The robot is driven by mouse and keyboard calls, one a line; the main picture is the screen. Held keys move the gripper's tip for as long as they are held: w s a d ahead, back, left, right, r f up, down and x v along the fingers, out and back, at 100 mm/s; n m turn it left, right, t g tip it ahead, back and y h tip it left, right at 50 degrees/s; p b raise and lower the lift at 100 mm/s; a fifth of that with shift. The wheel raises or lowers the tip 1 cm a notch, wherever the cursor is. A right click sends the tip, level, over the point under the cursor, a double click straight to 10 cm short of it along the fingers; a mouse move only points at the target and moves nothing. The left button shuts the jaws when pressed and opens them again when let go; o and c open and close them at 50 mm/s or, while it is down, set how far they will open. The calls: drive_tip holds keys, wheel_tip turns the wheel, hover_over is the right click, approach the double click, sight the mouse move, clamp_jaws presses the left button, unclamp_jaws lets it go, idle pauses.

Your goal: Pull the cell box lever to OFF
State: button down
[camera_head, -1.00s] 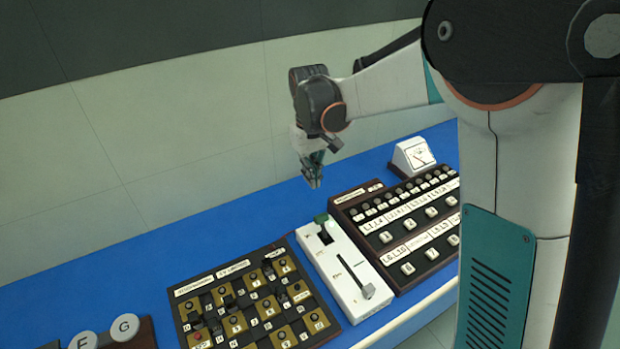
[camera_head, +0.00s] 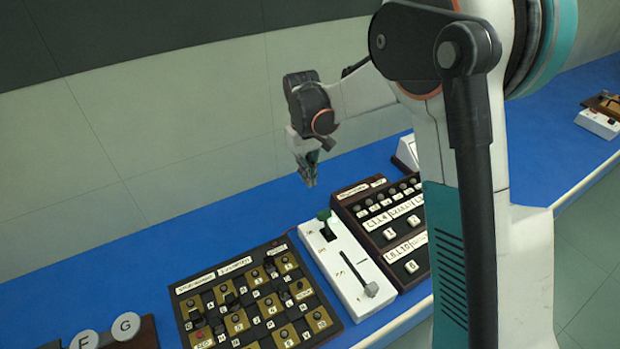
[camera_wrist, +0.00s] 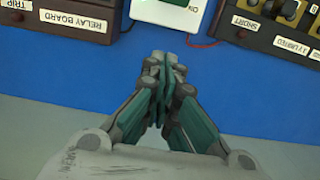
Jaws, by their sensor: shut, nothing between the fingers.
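A white box (camera_head: 332,262), which I take for the cell box, lies on the blue bench between two dark panels. A dark green part sits in its far end. A slot runs toward the near end, where the grey lever knob (camera_head: 370,289) stands. My gripper (camera_head: 309,182) is shut and empty, pointing down above the bench beyond the box's far end, apart from it. In the wrist view my shut fingertips (camera_wrist: 167,60) are over bare blue bench. The box's end (camera_wrist: 150,11) shows at the top edge there; the lever is out of that view.
A dark panel with brass squares and knobs (camera_head: 255,300) lies left of the box. A relay board (camera_wrist: 68,20) with white buttons lies right of it, partly behind my arm in the head view. A white meter (camera_head: 405,153) stands behind. Blue bench behind the box is clear.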

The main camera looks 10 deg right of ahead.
sight(325, 213)
wheel_tip(325, 213, down, 8)
drive_tip(key=b, duration=0.2)
drive_tip(key=s, duration=0.1)
drive_tip(key=s+d+r, duration=0.1)
drive_tip(key=s+r, duration=0.1)
drive_tip(key=s, duration=0.1)
drive_tip(key=shift+d+r, duration=0.1)
drive_tip(key=shift+d, duration=0.25)
drive_tip(key=shift+s+d+r+t, duration=0.2)
drive_tip(key=shift+s+r+t, duration=0.2)
drive_tip(key=shift+t, duration=0.2)
drive_tip(key=shift+s+y, duration=0.15)
drive_tip(key=shift+y, duration=0.15)
drive_tip(key=s+t, duration=0.1)
drive_tip(key=s+d+r+t, duration=0.1)
drive_tip(key=shift+t+y, duration=0.3)
drive_tip(key=shift+y, duration=0.1)
drive_tip(key=s+t+b, duration=0.1)
drive_tip(key=s+d+t+y+b, duration=0.1)
drive_tip(key=t, duration=0.1)
drive_tip(key=s+t+y+b, duration=0.1)
drive_tip(key=s, duration=0.1)
drive_tip(key=shift+d+r+t, duration=0.3)
drive_tip(key=shift+r+t, duration=0.1)
drive_tip(key=shift+s+d, duration=0.15)
drive_tip(key=shift+s, duration=0.4)
